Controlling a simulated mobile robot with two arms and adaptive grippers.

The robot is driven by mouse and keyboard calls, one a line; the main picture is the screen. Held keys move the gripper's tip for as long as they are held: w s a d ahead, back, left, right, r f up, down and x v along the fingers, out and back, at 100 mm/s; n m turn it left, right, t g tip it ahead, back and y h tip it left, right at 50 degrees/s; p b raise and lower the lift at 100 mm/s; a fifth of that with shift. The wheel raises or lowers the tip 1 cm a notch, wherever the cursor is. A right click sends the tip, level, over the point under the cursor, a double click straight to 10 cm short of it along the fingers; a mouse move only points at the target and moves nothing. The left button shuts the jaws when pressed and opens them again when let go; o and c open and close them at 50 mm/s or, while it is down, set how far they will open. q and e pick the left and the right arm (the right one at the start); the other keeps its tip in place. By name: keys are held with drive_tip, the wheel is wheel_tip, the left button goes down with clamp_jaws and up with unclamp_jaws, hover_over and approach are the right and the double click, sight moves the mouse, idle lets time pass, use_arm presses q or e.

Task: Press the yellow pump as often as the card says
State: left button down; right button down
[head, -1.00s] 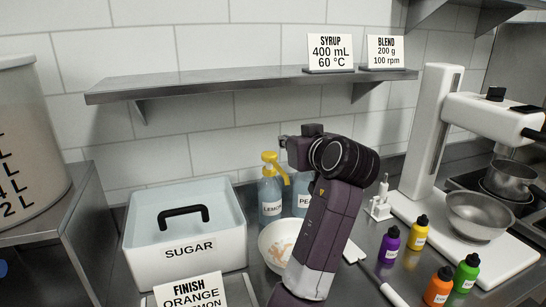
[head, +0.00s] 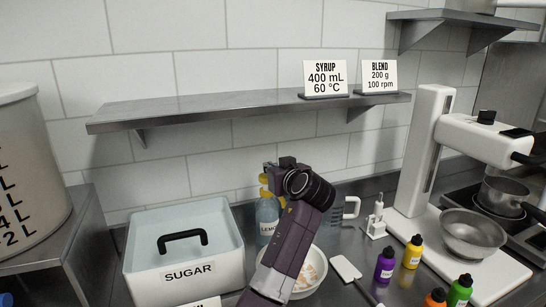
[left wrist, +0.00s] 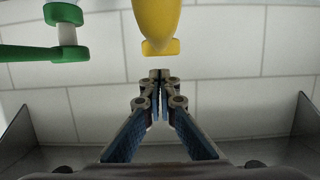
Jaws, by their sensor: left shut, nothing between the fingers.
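The yellow pump (head: 264,181) tops a bluish bottle labelled LEMON (head: 267,217); my arm partly hides both. In the left wrist view the yellow pump head (left wrist: 158,26) is just beyond my left gripper (left wrist: 160,76). The fingers are shut and empty, with a small gap showing between the tips and the pump. A green pump (left wrist: 58,52) is at the left of that view. In the head view my left wrist covers the fingers and the second bottle. The card (head: 205,303) is almost wholly cut off at the bottom edge. My right gripper is not in view.
A white SUGAR bin (head: 185,273) stands left of the bottles. A white bowl (head: 310,270) is behind my forearm. A steel shelf (head: 220,108) with SYRUP and BLEND cards hangs above. Several small coloured bottles (head: 385,264) and a mixer (head: 430,160) are at right.

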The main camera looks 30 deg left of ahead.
use_arm(q)
drive_tip(key=shift+f, duration=0.65)
drive_tip(key=shift+f, duration=0.1)
